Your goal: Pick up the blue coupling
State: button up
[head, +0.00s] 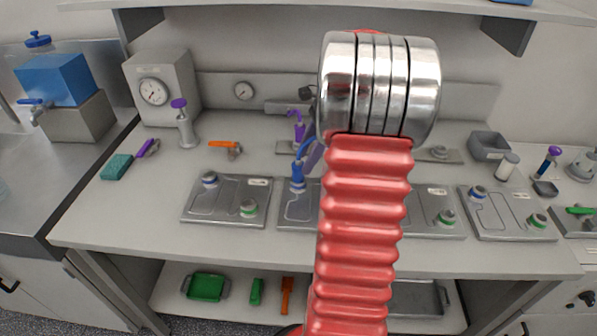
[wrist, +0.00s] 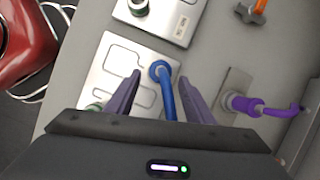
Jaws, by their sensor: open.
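The blue coupling (wrist: 160,70) is in the wrist view, on a grey plate (wrist: 115,60), with its blue hose (wrist: 168,105) running back towards my gripper. My gripper (wrist: 160,77) is open, with one dark purple finger on each side of the coupling and hose in the picture. A gap shows on both sides, and I see no contact. In the head view the blue coupling (head: 298,183) stands on a plate just left of my red arm, its hose curving up to the right. My arm hides most of my gripper there.
A purple coupling (wrist: 245,104) with its hose lies right of my gripper in the wrist view. Neighbouring plates (head: 225,205) carry blue-ringed and green-ringed fittings. An orange-handled valve (head: 226,147) and a gauge box (head: 160,85) stand to the left.

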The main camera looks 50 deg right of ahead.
aim_at(298, 169)
jog(key=shift+x, duration=2.6)
jog(key=shift+w+a+r, duration=0.1)
jog(key=shift+a, duration=0.05)
jog(key=c, duration=1.1)
jog(key=shift+c, duration=0.2)
notch_tip(298, 169, up, 10)
jog(key=shift+r, duration=0.1)
